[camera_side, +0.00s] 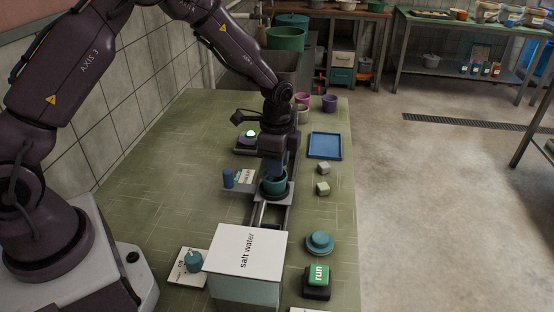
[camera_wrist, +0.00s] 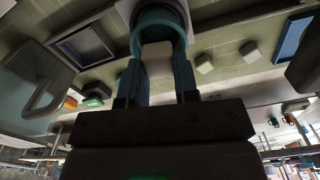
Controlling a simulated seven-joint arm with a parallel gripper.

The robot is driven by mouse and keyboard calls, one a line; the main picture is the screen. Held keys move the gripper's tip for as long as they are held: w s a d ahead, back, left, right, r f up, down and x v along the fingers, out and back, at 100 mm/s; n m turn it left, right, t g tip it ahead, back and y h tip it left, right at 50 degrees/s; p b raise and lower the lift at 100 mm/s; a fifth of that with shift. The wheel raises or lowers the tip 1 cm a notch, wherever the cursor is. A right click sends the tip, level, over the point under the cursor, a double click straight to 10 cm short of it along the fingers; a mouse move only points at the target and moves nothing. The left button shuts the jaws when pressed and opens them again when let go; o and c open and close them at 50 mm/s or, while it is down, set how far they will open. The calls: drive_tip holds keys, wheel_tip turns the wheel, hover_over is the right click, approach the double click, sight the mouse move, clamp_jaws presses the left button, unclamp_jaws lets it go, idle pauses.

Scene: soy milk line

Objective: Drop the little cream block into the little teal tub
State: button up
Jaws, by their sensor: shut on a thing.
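The little teal tub (camera_side: 275,186) stands on a dark round base on the rail carriage, mid-bench. In the wrist view its rim (camera_wrist: 160,15) shows as a ring just past my fingertips. My gripper (camera_side: 275,168) points down right over the tub's mouth. Its blue fingers (camera_wrist: 160,75) are shut on a pale thing, which looks like the little cream block (camera_wrist: 157,52). That block is hidden in the side view. I cannot tell how far the fingertips reach into the tub. Two other small pale blocks, the far one (camera_side: 323,168) and the near one (camera_side: 322,188), lie on the bench to the right.
A white box marked salt water (camera_side: 245,248) stands in front. A green run button (camera_side: 318,275) and a teal lidded knob (camera_side: 320,242) are at the near right. A blue cylinder (camera_side: 229,178) is left of the tub.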

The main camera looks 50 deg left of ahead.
drive_tip(key=o, duration=1)
drive_tip(key=shift+r, duration=2.55)
